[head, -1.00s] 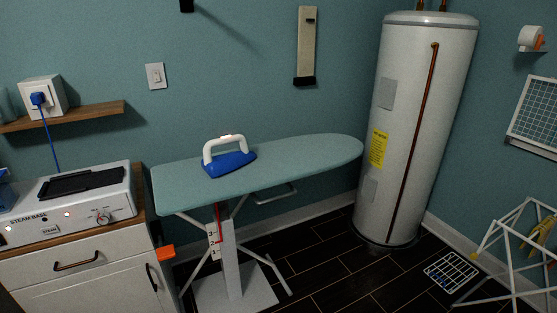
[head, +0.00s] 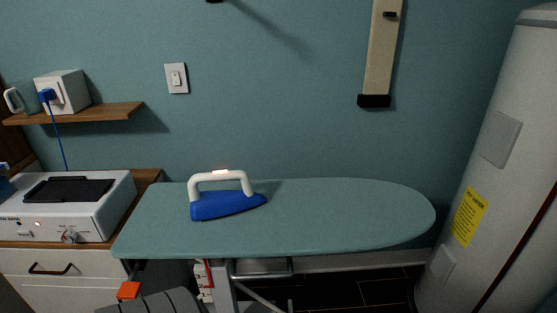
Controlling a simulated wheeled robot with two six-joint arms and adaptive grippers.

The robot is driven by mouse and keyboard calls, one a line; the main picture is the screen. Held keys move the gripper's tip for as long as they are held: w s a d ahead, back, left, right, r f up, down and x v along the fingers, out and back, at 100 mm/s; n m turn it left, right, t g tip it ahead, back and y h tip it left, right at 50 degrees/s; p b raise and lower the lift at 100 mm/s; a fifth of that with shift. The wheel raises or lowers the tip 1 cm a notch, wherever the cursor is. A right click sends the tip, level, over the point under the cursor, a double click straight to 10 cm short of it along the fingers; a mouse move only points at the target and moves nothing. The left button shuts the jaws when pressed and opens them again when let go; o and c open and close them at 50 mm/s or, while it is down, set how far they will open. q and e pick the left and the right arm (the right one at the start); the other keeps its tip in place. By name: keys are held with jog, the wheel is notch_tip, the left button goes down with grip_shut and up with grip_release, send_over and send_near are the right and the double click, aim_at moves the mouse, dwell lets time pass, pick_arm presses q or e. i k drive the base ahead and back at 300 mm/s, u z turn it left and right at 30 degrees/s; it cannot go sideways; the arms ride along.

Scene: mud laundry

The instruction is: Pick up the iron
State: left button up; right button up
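The iron (head: 227,205) has a blue body and a white handle with a small reddish light on top. It rests on its flat base on the left half of the teal ironing board (head: 345,215), its pointed tip to the right. Its handle faces up and nothing touches it. I do not see either of my grippers in the head view.
A white steam base (head: 75,207) with a dark top plate stands on the cabinet at the left. A wooden shelf (head: 100,113) above holds a white box (head: 68,92) with a blue plug and cord. A white water heater (head: 495,170) stands right of the board. The board's right half is clear.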

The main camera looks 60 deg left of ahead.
aim_at(207, 207)
jog(key=i, duration=0.8)
jog(key=u, duration=3.25)
